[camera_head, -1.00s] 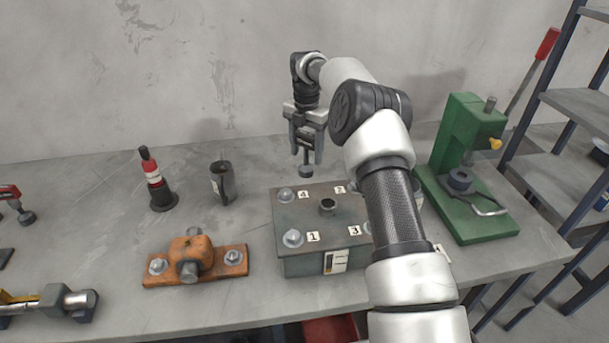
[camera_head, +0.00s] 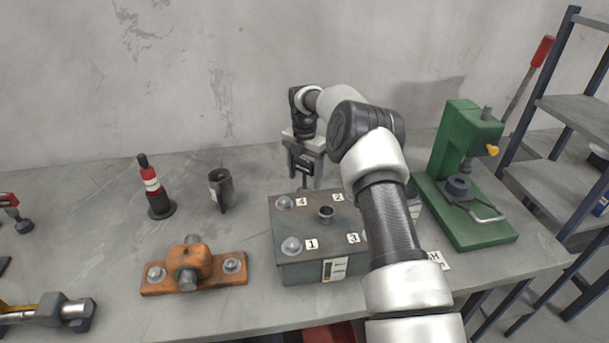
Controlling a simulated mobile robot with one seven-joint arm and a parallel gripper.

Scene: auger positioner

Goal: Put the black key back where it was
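My gripper (camera_head: 304,172) points down at the back edge of the grey steel box (camera_head: 315,237). Its fingers are around a thin dark piece, which I take to be the black key (camera_head: 304,182). Only a short length of the key shows between the fingers. Its lower end is not visible at the box's back edge, and I cannot tell if it touches anything. The box top has numbered labels 1 to 4, silver bolts and a short dark round socket (camera_head: 326,213) in the middle. My arm covers the box's right side.
A dark cup-like holder (camera_head: 221,189) and a red-and-black bottle (camera_head: 154,187) stand left of the box. An orange clamp block (camera_head: 193,267) lies at front left. A green press (camera_head: 465,178) stands at right. Bare table lies between the holder and the box.

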